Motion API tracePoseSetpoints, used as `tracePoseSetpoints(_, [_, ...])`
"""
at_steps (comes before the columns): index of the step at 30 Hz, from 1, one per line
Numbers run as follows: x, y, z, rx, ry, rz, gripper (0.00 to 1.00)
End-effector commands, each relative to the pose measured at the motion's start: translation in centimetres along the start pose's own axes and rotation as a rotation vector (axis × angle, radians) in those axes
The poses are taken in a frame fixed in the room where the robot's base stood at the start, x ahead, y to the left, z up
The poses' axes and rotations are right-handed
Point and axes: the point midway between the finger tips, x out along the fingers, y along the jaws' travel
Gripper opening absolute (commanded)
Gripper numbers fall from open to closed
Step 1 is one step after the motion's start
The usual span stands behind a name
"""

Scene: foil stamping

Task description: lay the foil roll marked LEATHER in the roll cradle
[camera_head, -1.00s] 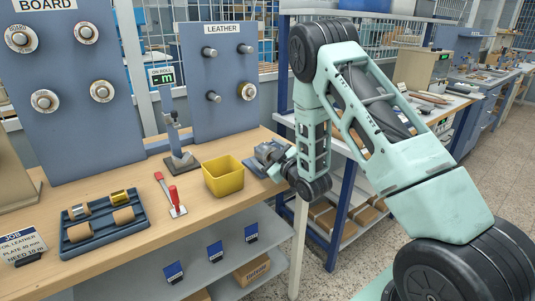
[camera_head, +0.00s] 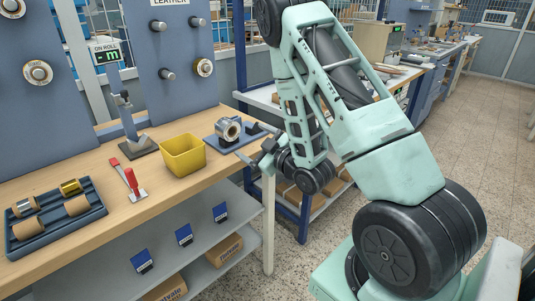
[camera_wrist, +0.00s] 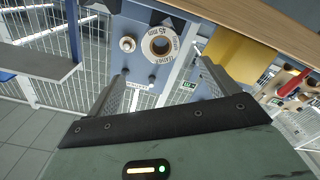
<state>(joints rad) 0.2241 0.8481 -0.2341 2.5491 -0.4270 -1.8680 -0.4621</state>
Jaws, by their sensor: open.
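My gripper (camera_head: 258,158) is off the bench's right end, apart from the roll. In the wrist view my gripper (camera_wrist: 160,88) has its fingers wide apart with nothing between them; the roll lies beyond the tips.
A yellow bin (camera_head: 183,158) and a red-handled tool (camera_head: 126,176) stand left of the cradle. A dark tray (camera_head: 55,234) holds several rolls. A blue panel (camera_head: 175,95) with pegs rises behind. Open floor (camera_head: 485,165) lies to the right.

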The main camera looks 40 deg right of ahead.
Motion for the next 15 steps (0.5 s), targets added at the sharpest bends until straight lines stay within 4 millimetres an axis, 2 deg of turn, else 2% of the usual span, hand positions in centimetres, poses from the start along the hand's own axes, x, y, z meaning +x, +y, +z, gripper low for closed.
tracePoseSetpoints(7, [-2.5,0.4,-0.6,0.003,-0.007,-0.003,0.87])
tracePoseSetpoints(15, [-4.1,0.0,0.6,0.005,-0.027,-0.012,0.87])
